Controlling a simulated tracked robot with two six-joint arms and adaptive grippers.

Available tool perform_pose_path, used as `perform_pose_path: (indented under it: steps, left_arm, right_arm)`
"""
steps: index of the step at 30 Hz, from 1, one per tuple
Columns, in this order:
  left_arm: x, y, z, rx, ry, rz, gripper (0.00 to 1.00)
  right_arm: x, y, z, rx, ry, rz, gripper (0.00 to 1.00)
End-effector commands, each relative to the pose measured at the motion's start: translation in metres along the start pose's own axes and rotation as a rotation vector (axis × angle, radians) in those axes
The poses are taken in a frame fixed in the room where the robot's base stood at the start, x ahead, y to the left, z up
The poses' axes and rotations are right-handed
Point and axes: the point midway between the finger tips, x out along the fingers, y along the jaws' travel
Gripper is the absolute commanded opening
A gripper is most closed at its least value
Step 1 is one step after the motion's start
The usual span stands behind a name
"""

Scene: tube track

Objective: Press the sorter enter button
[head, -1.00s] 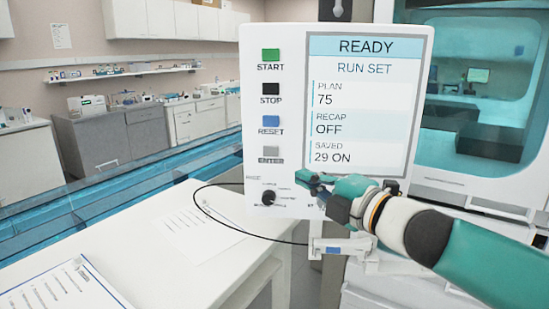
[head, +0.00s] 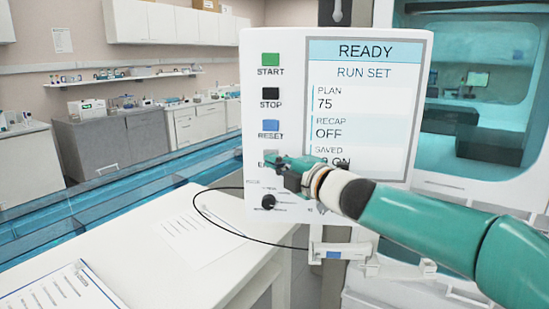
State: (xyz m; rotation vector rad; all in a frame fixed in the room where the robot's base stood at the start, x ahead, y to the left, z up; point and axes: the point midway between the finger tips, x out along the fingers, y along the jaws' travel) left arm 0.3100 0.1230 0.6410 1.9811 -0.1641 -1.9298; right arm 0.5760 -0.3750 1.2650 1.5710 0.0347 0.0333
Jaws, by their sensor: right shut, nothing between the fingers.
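The sorter panel (head: 288,43) is a white upright box with a screen (head: 365,100) reading READY, RUN SET, PLAN 75 and RECAP OFF. A column of buttons on its left side has green START, black STOP and blue RESET. The grey enter button (head: 271,153) is below RESET; its label is mostly covered by my gripper. My right gripper (head: 273,162) is shut and empty, its tips at the lower edge of the enter button. I cannot tell whether they touch it. My left gripper is not in view.
A black knob (head: 268,201) sits low on the panel, below my right gripper. A black cable loops over the white table (head: 130,250), which holds a paper sheet (head: 200,238) and a clipboard (head: 62,290). A blue transparent track (head: 110,200) runs behind the table.

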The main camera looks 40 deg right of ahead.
Motion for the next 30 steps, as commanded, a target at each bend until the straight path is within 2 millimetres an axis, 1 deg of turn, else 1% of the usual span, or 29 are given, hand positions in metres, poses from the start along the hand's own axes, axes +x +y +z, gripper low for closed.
perform_pose_path:
  steps: [3,14,20,30]
  left_arm:
    - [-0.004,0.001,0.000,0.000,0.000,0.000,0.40]
    - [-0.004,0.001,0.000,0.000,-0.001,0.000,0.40]
    - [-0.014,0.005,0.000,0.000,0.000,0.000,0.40]
    - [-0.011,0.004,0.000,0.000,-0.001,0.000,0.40]
  right_arm:
    - [0.005,0.001,0.005,0.000,0.000,0.000,0.00]
    - [0.006,0.000,0.006,0.000,0.001,0.001,0.00]
    - [0.018,0.001,0.019,0.001,-0.001,-0.001,0.00]
    - [0.017,0.000,0.020,0.000,-0.005,0.001,0.00]
